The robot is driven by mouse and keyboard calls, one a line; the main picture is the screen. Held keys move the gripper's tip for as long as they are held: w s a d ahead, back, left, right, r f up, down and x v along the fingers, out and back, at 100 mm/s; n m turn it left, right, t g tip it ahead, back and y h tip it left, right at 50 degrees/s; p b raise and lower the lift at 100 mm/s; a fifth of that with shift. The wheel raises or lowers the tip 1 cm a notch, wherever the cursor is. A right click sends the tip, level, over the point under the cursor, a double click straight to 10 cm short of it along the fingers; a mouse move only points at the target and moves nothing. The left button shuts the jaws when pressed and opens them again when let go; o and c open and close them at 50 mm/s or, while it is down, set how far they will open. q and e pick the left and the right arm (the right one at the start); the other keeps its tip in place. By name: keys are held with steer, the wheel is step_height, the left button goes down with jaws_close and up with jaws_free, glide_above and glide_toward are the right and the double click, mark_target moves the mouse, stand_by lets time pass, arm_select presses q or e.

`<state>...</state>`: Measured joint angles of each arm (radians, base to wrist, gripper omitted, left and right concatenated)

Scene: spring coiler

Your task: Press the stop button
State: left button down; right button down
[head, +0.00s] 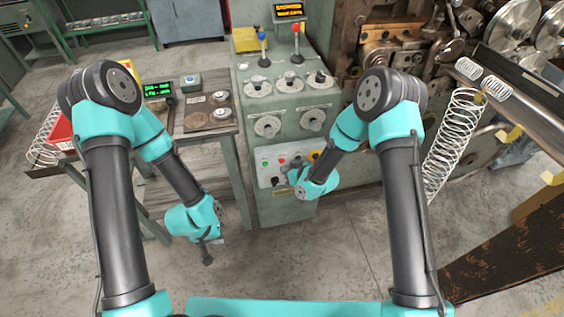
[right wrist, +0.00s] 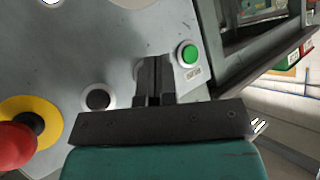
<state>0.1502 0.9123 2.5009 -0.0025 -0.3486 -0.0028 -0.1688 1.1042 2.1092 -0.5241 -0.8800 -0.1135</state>
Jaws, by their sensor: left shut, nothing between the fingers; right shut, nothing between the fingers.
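The control panel (head: 264,155) is on the front of the green cabinet. A small red button (head: 282,161) shows on it in the head view, between a green button (right wrist: 187,54) and the right arm. My right gripper (right wrist: 154,64) is shut and empty, pointing at the panel between the green button and a black button (right wrist: 98,97). Its fingers cover that part of the panel, so the red button is hidden in the wrist view; contact cannot be told. A red mushroom button (right wrist: 14,146) on a yellow collar is at the left. My left gripper (head: 207,256) is shut and empty, over the floor.
A workbench (head: 205,137) with a small green display (head: 158,90) stands left of the cabinet. Dials and two levers with blue and red knobs are above the panel. The coiling machine and a rail with springs (head: 456,130) are at the right. Floor in front is clear.

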steer(key=shift+s, duration=0.1)
steer(key=shift+s+d, duration=0.2)
steer(key=shift+s, duration=0.6)
steer(key=shift+s+d, duration=0.2)
steer(key=shift+s, duration=0.55)
steer(key=shift+s+d, duration=0.2)
steer(key=shift+s, duration=0.6)
steer(key=shift+d, duration=0.1)
steer(key=s+d+f+m+g+h, duration=0.2)
steer(key=s+d+m+g+h, duration=0.1)
steer(key=s+d, duration=0.7)
steer(key=s+d+f+m+g+h, duration=0.2)
steer(key=s+d+m, duration=0.4)
steer(key=s+d, duration=0.4)
steer(key=shift+s+d+f+g+h, duration=0.2)
steer(key=shift+d+f+g+h, duration=0.35)
steer(key=shift+g, duration=0.35)
steer(key=c, duration=1.9)
jaws_free()
steer(key=shift+r, duration=0.1)
